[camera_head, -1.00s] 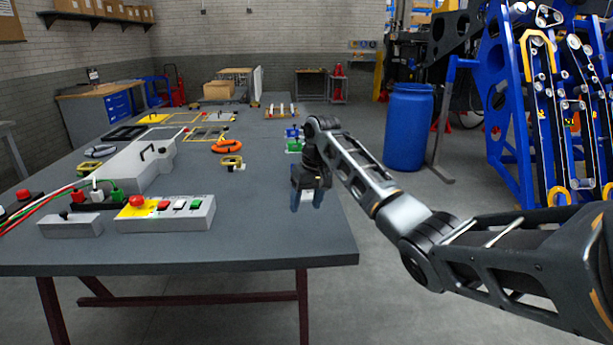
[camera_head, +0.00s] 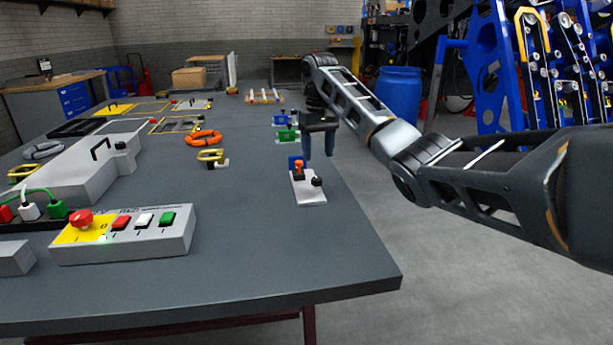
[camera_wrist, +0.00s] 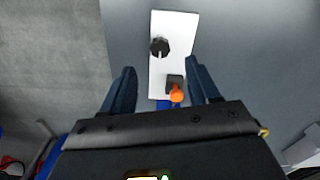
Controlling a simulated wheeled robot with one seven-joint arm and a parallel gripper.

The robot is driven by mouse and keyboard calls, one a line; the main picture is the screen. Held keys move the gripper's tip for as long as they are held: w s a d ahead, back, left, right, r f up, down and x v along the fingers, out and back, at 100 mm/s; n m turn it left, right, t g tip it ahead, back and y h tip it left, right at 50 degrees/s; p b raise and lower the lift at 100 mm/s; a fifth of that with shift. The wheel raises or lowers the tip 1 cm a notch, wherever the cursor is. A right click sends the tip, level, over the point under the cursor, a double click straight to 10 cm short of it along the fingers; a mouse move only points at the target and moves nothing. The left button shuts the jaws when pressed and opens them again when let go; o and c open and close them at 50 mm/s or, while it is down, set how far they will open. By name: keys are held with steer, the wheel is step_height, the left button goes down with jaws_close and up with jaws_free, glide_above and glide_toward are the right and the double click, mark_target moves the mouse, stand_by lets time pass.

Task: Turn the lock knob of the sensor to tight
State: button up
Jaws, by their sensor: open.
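The sensor is a white plate (camera_head: 309,194) lying on the table near its right edge. A black lock knob (camera_head: 317,181) stands on its near end, and an orange-topped part with a blue piece (camera_head: 297,168) is at its far end. In the wrist view the black knob (camera_wrist: 159,47) has a pale pointer line, and the orange tip (camera_wrist: 177,95) lies between my fingers. My gripper (camera_head: 319,150) is open and empty above the sensor's far end, fingers pointing down. In the wrist view my gripper (camera_wrist: 158,88) straddles the far end, with the knob beyond the fingertips.
A grey button box (camera_head: 125,236) stands at the front left of the grey table (camera_head: 240,260). Small green pieces (camera_head: 287,135) lie behind the sensor. An orange ring (camera_head: 203,137) and a yellow part (camera_head: 211,156) lie left. Table around the sensor is clear.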

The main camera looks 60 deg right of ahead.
mark_target(317, 178)
steer(key=shift+w+d+f, duration=0.15)
steer(key=shift+f, duration=3.8)
steer(key=c, duration=1)
